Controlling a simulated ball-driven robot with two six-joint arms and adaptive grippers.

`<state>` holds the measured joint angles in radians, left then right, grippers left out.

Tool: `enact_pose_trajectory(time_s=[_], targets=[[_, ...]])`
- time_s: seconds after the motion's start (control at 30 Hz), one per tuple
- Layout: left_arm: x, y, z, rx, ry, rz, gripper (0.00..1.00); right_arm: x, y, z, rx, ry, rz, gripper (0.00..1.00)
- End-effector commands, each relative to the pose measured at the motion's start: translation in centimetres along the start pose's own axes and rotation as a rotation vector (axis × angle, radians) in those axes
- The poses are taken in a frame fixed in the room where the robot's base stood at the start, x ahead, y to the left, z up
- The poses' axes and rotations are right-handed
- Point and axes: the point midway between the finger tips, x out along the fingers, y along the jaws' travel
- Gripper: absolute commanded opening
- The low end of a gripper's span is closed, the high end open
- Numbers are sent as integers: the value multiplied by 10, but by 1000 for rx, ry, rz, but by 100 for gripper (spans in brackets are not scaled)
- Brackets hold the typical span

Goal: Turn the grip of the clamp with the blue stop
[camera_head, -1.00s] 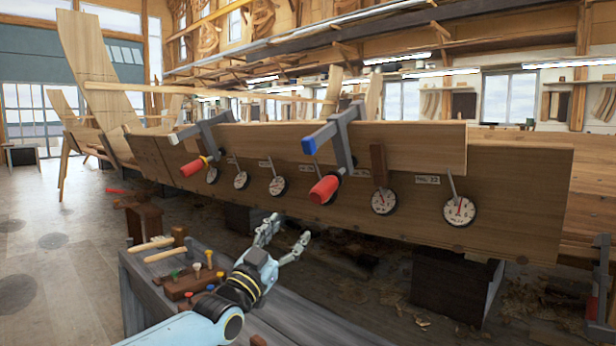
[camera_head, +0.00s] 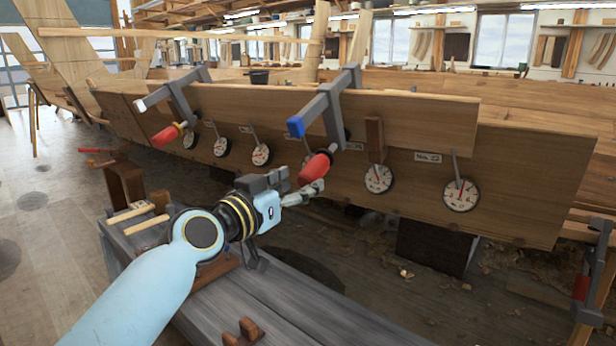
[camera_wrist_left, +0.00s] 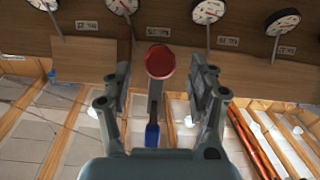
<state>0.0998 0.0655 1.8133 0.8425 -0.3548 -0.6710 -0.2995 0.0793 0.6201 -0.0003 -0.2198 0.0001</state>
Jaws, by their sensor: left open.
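The clamp with the blue stop (camera_head: 296,127) hangs on the top edge of the hull planking, its grey bar (camera_head: 330,112) running along the plank face. Its red grip (camera_head: 315,167) points down toward me. My left gripper (camera_head: 301,183) is open just below and beside this grip in the head view. In the left wrist view the red grip (camera_wrist_left: 160,62) shows end-on between the two spread fingers of the left gripper (camera_wrist_left: 160,88), with a gap visible on each side. The blue stop (camera_wrist_left: 152,135) shows beyond it. My right gripper is out of view.
Another clamp with a white stop (camera_head: 141,105) and red grip (camera_head: 165,136) is further left. Several dial gauges (camera_head: 461,195) line the lower plank (camera_head: 520,190).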

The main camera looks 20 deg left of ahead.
Motion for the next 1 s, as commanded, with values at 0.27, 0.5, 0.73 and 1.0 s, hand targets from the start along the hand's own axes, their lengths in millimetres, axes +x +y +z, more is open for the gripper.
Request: enact_pose_trajectory(time_s=[0.27,0.5,0.73,1.0], targets=[[38,0,0,0,0,0,59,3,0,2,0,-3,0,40],[43,0,0,0,0,0,59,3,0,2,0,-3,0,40],[43,0,0,0,0,0,43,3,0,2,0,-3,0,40],[43,0,0,1,-1,0,8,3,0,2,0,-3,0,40]])
